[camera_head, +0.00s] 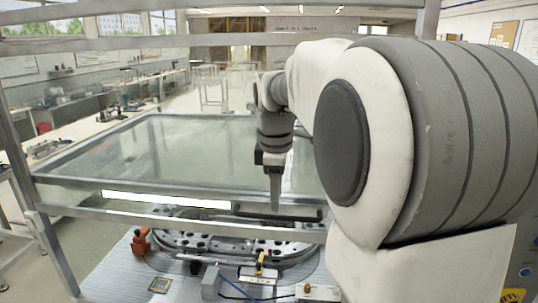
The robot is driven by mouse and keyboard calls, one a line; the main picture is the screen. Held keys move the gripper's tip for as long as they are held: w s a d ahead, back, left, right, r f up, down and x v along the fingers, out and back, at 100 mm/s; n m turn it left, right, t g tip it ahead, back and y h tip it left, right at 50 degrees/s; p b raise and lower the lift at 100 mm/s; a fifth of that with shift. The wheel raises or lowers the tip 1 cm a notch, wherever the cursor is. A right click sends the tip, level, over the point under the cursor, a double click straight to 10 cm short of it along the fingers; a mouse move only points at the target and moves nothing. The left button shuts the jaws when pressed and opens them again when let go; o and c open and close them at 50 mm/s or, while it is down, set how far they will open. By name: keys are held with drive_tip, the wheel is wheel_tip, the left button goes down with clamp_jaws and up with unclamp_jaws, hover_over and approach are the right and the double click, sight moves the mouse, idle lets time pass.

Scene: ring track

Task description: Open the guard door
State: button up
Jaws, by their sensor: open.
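The guard door (180,150) is a clear panel in a grey metal frame, in the middle of the head view. It slants back from its near edge, above the ring track (220,238). A dark bar-shaped handle (308,214) runs along the right part of the near edge. My gripper (275,205) points down with its fingertips at the handle. The fingers look edge-on, so the gap between them is hidden; they are open. I cannot tell whether they touch the handle. My arm hides the door's right side.
Metal guard bars (130,42) cross the top of the view, and a post (52,258) stands at the left. An orange part (140,242) and a yellow-topped part (260,262) sit by the track. Workbenches (85,118) line the left wall behind.

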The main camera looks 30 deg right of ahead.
wheel_tip(320, 180, up, 12)
drive_tip(key=s+a, duration=0.1)
drive_tip(key=s, duration=0.1)
drive_tip(key=shift+a+r, duration=0.15)
drive_tip(key=shift+a, duration=0.05)
drive_tip(key=s+a+f+m+t+b, duration=0.1)
drive_tip(key=s+a+f+m+t, duration=0.1)
drive_tip(key=s+a+f+m, duration=0.3)
drive_tip(key=s+a+f+m+t+y+b, duration=0.1)
drive_tip(key=s+a+f+m, duration=0.5)
drive_tip(key=s+f, duration=0.6)
wheel_tip(320, 180, down, 3)
drive_tip(key=shift+a+r+t+b, duration=0.15)
drive_tip(key=shift+a+t+b, duration=0.25)
drive_tip(key=shift+a+b, duration=0.35)
